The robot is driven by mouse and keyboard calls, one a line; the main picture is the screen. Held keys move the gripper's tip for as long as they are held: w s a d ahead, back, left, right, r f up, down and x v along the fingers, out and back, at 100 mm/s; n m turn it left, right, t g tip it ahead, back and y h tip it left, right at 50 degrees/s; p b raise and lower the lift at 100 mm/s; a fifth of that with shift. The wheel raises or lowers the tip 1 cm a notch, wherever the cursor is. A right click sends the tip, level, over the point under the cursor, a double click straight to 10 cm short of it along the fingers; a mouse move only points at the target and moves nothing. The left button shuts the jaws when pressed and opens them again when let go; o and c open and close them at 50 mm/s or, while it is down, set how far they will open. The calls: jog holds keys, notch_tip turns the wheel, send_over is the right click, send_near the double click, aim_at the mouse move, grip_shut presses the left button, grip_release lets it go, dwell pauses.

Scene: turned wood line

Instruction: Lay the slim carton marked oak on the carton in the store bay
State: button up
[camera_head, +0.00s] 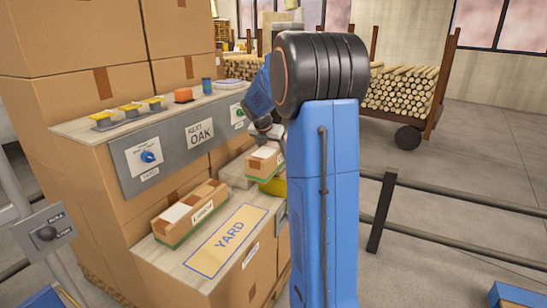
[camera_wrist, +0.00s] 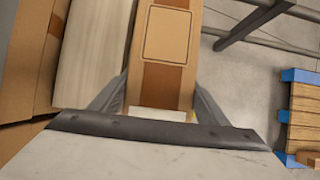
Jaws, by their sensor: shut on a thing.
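My gripper (camera_head: 262,134) is shut on a slim brown carton (camera_head: 264,162) with a green lower edge and a white label too small to read. In the wrist view this carton (camera_wrist: 168,75) lies between the two fingers of my gripper (camera_wrist: 158,98), with a darker band along its top. I cannot tell whether the held carton touches anything below.
A pale surface (camera_wrist: 88,60) runs left of the held carton in the wrist view. Big cartons (camera_head: 75,110) rise at the left. A yellow thing (camera_head: 273,186) shows just under the held carton. A dark rail (camera_head: 455,203) and a log cart (camera_head: 405,92) stand right.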

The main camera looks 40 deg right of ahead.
jog(key=shift+f, duration=1.2)
jog(key=o, duration=1.3)
jog(key=shift+f, duration=0.15)
jog(key=shift+o, duration=0.2)
